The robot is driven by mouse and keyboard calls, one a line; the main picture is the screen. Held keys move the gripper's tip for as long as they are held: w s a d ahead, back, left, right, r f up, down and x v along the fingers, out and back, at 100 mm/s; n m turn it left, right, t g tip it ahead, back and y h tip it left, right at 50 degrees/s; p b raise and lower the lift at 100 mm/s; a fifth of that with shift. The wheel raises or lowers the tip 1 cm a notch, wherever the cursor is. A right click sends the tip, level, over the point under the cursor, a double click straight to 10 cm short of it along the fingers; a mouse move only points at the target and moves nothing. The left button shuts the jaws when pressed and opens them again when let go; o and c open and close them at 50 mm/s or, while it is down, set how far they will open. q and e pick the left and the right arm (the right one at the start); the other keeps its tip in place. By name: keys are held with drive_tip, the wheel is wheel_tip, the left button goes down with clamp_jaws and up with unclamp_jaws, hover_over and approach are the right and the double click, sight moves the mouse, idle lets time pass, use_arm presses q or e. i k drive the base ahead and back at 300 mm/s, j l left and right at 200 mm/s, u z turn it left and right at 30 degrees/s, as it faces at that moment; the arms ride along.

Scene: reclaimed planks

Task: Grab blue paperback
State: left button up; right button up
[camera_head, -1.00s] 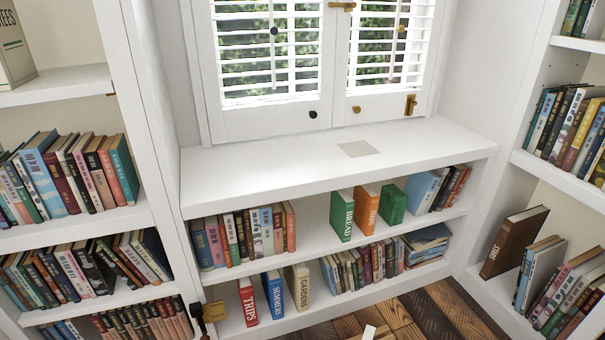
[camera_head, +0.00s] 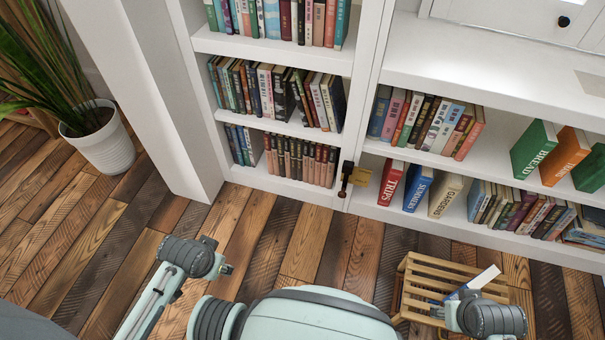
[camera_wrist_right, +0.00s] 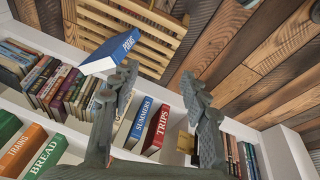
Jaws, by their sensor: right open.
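A blue book with a white page edge, titled POEMS, (camera_wrist_right: 121,48) shows in the right wrist view at the slatted wooden crate (camera_wrist_right: 150,22). In the head view this book (camera_head: 474,282) sticks up tilted at the crate (camera_head: 425,272), beside my right wrist. My right gripper (camera_wrist_right: 158,88) is open with nothing held; the book is beyond its left finger, which overlaps the book's corner. Whether they touch I cannot tell. Another blue book, SUMMERS, (camera_head: 417,189) stands upright on the low shelf. My left gripper (camera_head: 222,262) is small at the lower left, its jaws unclear.
The white bookcase (camera_head: 398,212) runs behind the crate, with a red TRIPS book (camera_head: 390,183) and a cream GARDENS book (camera_head: 445,196) beside SUMMERS. A potted plant (camera_head: 102,140) stands at the left. The plank floor (camera_head: 235,225) left of the crate is clear.

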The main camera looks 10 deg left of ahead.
sight(478, 282)
drive_tip(key=z, duration=1.35)
